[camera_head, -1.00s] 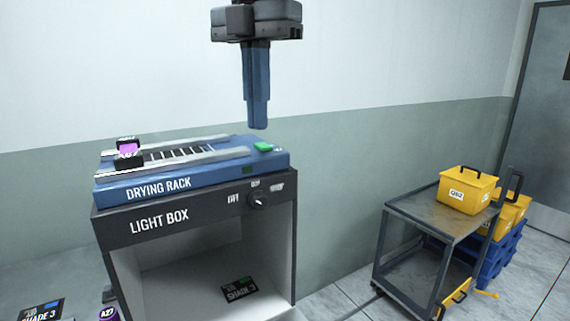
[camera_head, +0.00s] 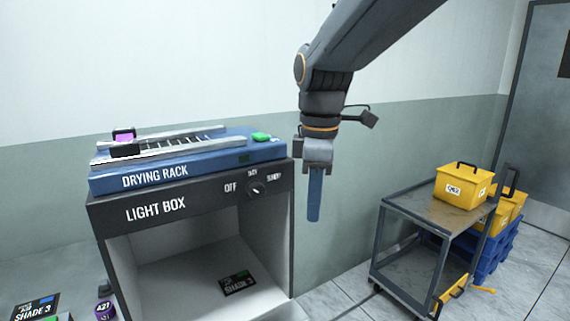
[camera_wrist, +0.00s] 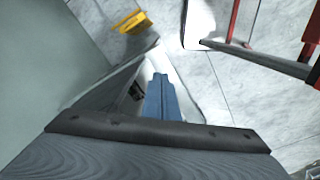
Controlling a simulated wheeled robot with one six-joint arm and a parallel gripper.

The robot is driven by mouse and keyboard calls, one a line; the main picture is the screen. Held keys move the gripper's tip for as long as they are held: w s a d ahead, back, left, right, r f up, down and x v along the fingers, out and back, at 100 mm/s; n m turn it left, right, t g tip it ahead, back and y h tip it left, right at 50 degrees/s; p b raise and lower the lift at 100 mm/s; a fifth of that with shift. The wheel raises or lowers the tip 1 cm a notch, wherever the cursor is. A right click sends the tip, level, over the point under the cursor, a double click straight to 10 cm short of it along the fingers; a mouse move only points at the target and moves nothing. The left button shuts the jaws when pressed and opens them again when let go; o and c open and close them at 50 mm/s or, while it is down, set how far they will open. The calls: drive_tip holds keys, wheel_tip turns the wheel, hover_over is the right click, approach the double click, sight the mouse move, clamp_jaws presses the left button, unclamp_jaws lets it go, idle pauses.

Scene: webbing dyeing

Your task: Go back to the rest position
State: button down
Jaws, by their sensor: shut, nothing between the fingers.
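My gripper (camera_head: 314,218) points straight down in the head view, just right of the light box (camera_head: 155,209) and in front of the wall. Its blue fingers are together with nothing between them. In the wrist view the shut fingers (camera_wrist: 160,95) point out over the pale floor. The arm comes in from the top right of the head view.
The blue drying rack (camera_head: 156,177) lies on the light box, with a dark clip holding something purple (camera_head: 124,137) at its left end. A grey cart (camera_head: 402,199) carries a yellow bin (camera_head: 464,188) at right.

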drive_tip(key=s+d+f+m+b, duration=0.1)
drive_tip(key=s+d+f+m, duration=0.3)
drive_tip(key=d+f+m, duration=0.3)
drive_tip(key=s+d+f+m+b, duration=0.1)
drive_tip(key=s+d+f+m, duration=0.3)
drive_tip(key=f+m, duration=0.5)
wheel_tip(320, 180, down, 5)
drive_tip(key=d, duration=0.2)
drive_tip(key=shift+d+m+t, duration=0.3)
drive_tip(key=shift+d+t, duration=0.1)
